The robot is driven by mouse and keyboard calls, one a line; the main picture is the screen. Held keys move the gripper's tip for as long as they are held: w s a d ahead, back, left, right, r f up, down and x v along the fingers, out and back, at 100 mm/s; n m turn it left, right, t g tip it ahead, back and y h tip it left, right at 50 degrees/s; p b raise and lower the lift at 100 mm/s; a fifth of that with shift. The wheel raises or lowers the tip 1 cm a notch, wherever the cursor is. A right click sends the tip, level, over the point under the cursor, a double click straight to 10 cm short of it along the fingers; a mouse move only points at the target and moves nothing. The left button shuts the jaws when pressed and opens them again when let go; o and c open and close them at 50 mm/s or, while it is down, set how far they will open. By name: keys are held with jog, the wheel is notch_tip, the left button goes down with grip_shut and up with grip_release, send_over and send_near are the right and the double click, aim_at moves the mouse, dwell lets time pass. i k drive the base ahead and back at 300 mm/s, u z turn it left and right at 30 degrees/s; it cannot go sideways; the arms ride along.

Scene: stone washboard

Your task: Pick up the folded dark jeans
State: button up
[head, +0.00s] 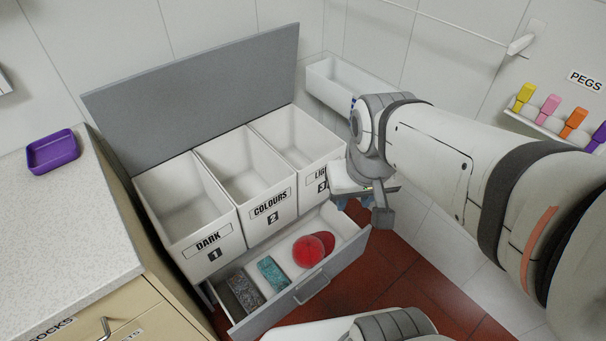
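I cannot make out folded dark jeans in the head view. My gripper (381,216) hangs at the end of my arm, right of the bin marked 3 and above the red floor. Its fingers are small and partly hidden, so I cannot tell whether it is open or shut. A pale flat thing with blue parts (342,202) shows beside and behind it, mostly hidden by my arm. The bin marked DARK 1 (208,250) stands at the left of three white bins, and its visible inside looks empty.
The COLOURS bin (268,215) and the third bin (325,180) stand beside it. An open drawer (295,297) below holds grey, teal and red items. A counter (60,235) with a purple tray (52,152) is left. Coloured pegs (548,109) line the right wall.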

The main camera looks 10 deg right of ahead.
aim_at(248, 297)
jog(key=u, duration=0.75)
jog(key=k, duration=0.55)
jog(key=u, duration=0.2)
jog(key=i, duration=0.6)
jog(key=u, duration=0.05)
